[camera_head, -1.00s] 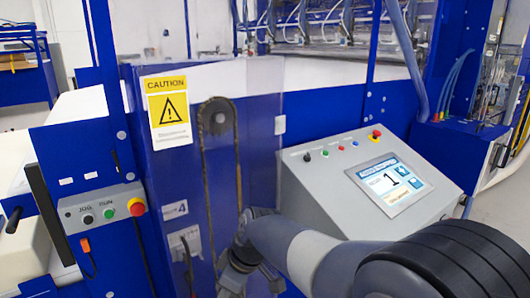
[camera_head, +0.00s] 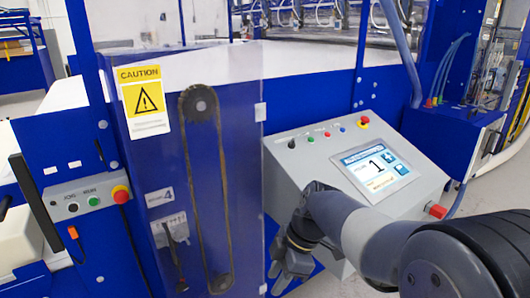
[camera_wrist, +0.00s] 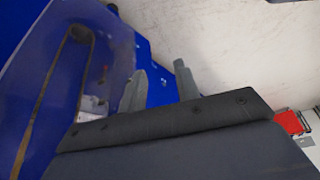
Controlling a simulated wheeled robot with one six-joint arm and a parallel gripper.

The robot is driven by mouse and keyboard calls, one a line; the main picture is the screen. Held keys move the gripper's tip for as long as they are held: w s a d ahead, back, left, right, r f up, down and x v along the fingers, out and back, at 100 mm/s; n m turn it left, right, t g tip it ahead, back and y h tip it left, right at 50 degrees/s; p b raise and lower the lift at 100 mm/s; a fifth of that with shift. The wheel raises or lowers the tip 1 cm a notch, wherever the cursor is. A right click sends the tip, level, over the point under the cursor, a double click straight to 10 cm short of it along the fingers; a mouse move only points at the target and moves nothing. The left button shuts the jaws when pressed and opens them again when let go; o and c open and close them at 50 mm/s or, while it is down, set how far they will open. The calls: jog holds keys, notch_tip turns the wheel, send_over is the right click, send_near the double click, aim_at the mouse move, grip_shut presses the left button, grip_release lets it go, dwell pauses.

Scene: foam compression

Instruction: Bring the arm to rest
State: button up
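My gripper (camera_head: 285,272) hangs low in front of the blue machine, just right of the clear guard over the belt. Its grey arm enters from the lower right in the head view. In the wrist view, the two grey fingers of my gripper (camera_wrist: 160,85) stand apart with nothing between them. The gripper is open and empty. My arm hides the console's lower part.
The guard with the looped belt (camera_head: 190,180) and a yellow caution sign (camera_head: 146,98) stands left of the gripper. A small button panel (camera_head: 85,200) is at far left. Bare floor (camera_head: 505,185) shows at right.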

jog(key=v, duration=0.8)
jog(key=shift+a+r+b, duration=0.25)
jog(key=shift+r+b, duration=0.05)
jog(key=shift+r, duration=0.15)
jog(key=shift+s, duration=0.1)
